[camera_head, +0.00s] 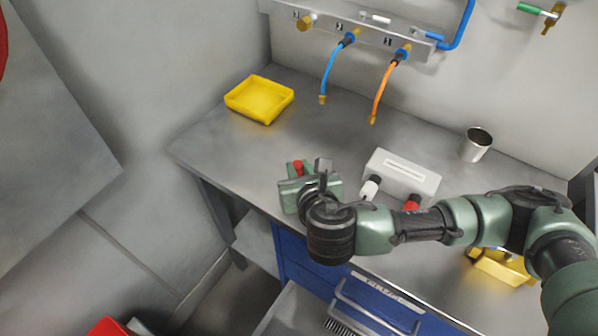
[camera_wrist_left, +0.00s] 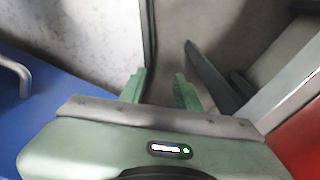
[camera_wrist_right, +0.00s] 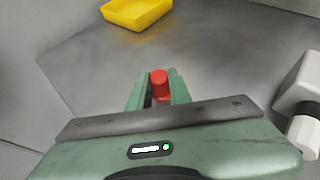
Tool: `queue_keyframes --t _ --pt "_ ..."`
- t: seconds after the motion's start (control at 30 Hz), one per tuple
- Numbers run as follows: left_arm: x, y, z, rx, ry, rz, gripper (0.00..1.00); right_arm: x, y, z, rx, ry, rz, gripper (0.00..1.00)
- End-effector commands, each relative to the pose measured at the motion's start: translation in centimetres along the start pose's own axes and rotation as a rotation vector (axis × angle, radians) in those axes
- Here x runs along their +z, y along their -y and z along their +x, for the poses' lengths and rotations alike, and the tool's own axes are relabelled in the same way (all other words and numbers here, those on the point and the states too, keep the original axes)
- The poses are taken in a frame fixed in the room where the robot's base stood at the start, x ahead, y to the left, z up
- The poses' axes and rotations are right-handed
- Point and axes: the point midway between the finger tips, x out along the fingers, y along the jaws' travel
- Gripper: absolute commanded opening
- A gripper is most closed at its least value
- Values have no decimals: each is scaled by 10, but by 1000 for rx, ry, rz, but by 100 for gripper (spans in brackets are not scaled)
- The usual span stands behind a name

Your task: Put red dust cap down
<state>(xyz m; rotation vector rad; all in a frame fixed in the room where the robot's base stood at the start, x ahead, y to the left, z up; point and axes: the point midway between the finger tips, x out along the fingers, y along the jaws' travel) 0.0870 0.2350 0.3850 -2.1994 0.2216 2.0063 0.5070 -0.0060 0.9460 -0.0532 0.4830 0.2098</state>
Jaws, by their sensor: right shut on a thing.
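The red dust cap (camera_wrist_right: 159,84) is between the fingers of my right gripper (camera_wrist_right: 158,90), which is shut on it. In the head view the red cap (camera_head: 298,168) shows at the tips of the right gripper (camera_head: 297,172), over the left front part of the grey bench. The cap's lower part is hidden by the fingers, and I cannot tell whether it touches the bench top. My left gripper (camera_wrist_left: 160,88) shows only in its own wrist view, with its two fingers apart and nothing between them.
A yellow tray (camera_head: 258,101) stands at the bench's back left. A white box (camera_head: 402,176) with a white and a red fitting is right of the right gripper. A metal cup (camera_head: 476,144) stands farther right. Blue and orange hoses (camera_head: 382,92) hang from the wall manifold. Bare bench lies between.

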Motion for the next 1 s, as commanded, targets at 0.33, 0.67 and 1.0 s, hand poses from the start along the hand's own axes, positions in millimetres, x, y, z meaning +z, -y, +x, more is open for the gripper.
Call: queue_keyframes --t 0.33,0.67,1.0 --pt "0 0 0 0 -1 0 32 -13 0 6 1 1 0 0" --pt "0 0 1 0 -1 -1 32 -14 0 7 1 1 0 42" --pt "0 0 1 0 -1 -1 32 -13 -1 -8 4 0 0 42"
